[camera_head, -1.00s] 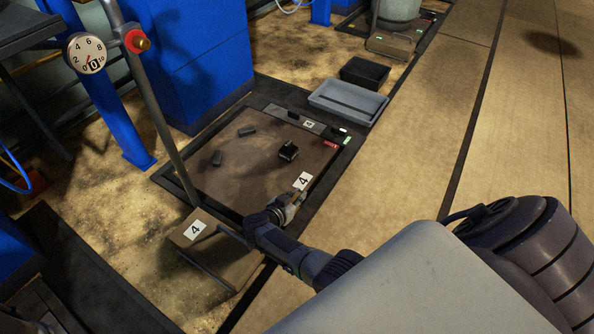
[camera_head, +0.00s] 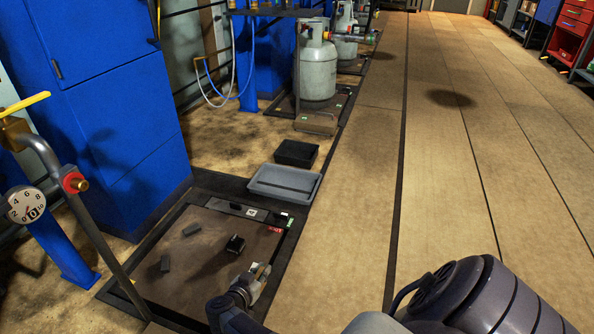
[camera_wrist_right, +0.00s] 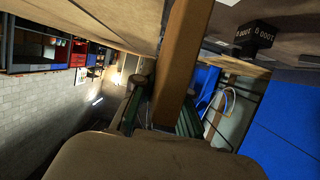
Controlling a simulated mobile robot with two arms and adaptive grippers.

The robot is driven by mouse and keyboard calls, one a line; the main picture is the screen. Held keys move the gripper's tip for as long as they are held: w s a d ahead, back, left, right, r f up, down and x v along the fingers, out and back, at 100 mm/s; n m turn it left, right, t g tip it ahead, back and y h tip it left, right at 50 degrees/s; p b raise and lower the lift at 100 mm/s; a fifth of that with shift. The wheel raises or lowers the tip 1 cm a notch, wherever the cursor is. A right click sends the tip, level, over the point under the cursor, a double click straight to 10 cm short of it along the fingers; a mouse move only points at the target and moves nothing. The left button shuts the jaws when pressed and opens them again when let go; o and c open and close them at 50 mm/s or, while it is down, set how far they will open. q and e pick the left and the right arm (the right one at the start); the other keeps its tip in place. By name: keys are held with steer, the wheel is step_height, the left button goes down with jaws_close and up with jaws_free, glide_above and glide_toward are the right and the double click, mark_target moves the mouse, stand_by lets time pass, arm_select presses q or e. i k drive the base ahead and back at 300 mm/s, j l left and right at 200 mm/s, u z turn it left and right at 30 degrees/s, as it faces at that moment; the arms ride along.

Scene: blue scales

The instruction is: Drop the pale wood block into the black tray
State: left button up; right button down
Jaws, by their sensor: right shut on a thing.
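The pale wood block (camera_wrist_right: 183,60) fills the middle of the right wrist view as a long brown bar, with its lower end between the dark green fingers. My right gripper (camera_wrist_right: 161,116) is shut on it. In the head view my right gripper (camera_head: 257,277) is over the right edge of the near scale, and only a small tan bit of the block shows at its tips. The black tray (camera_head: 296,153) stands on the floor beyond that scale, farther off than the gripper and apart from it. My left gripper is in neither view.
A grey tray (camera_head: 285,184) lies between the scale platform (camera_head: 195,270) and the black tray. A dial post (camera_head: 100,240) stands at left. Gas cylinders (camera_head: 317,70) stand farther back. The floor at right is clear.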

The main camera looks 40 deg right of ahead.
mark_target(292, 155)
steer(key=z, duration=1.45)
